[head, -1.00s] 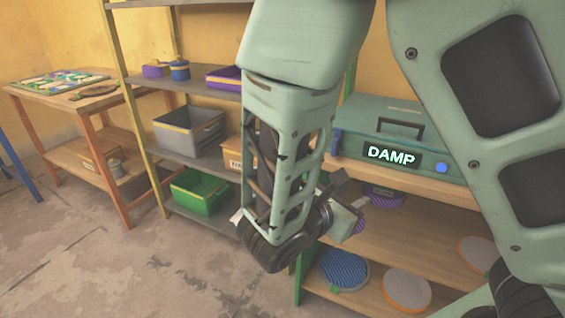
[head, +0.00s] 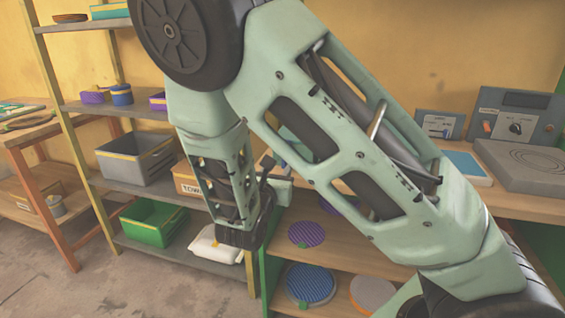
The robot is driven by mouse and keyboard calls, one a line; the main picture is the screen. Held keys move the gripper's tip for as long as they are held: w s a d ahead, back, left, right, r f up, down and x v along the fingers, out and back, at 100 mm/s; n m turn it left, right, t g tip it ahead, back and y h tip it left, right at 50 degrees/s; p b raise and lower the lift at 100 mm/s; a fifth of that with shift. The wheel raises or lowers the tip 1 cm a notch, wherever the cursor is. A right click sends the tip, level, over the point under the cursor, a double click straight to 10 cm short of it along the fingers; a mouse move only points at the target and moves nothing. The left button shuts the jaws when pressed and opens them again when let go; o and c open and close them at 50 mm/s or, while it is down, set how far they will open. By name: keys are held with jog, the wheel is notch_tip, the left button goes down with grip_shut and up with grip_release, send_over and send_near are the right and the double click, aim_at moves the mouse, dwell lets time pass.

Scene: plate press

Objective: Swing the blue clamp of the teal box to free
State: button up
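The teal box is almost wholly hidden behind my arm in the head view. Only a strip of what seems to be its left end (head: 287,147) shows beside the arm, at the left end of the bench top. I cannot make out the blue clamp. My gripper (head: 277,188) is at the end of the bent arm, low in front of the bench's left end. It is small and partly hidden by the wrist, so I cannot see how its fingers stand.
The bench (head: 520,205) carries a grey plate device (head: 535,165), control panels (head: 515,115) and a light blue pad (head: 467,165). Round pads, one of them blue (head: 310,283), lie on the shelves below. Left is a rack with a grey bin (head: 137,158) and green bin (head: 155,222).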

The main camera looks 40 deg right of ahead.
aim_at(284, 160)
jog(key=x, duration=0.5)
grip_shut()
